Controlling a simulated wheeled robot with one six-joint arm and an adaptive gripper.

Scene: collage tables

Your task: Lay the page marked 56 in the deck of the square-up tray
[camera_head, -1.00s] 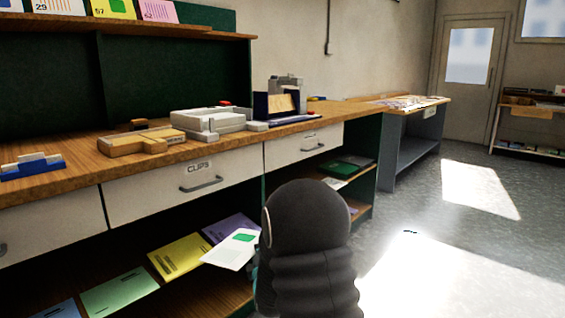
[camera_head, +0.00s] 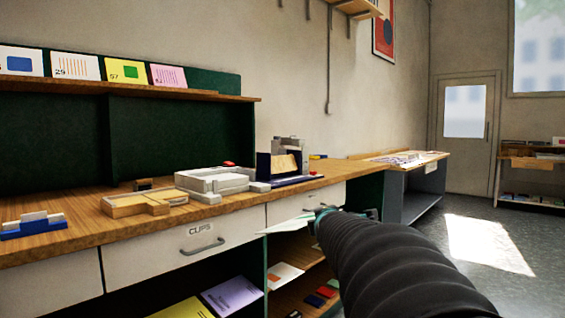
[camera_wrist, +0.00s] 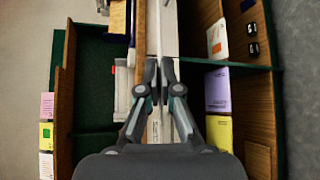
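A white page (camera_head: 287,224) is pinched in my gripper (camera_head: 322,213), held in front of the drawers just below the bench top. It shows nearly edge-on, so its number cannot be read. In the wrist view the fingers of my gripper (camera_wrist: 160,88) are closed on the thin page (camera_wrist: 158,45). A pale grey tray with a red knob, which looks like the square-up tray (camera_head: 206,194), stands on the bench to the left of and above the page. No sheet is clearly visible in its deck. In the wrist view the tray (camera_wrist: 121,92) lies left of the fingers.
A wooden tray (camera_head: 120,206) and a blue rack (camera_head: 35,229) stand farther left on the bench. A dark blue holder (camera_head: 268,167) stands right of the tray. Yellow (camera_head: 184,309) and purple (camera_head: 231,295) pages lie on the shelf below. Marked cards line the upper ledge.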

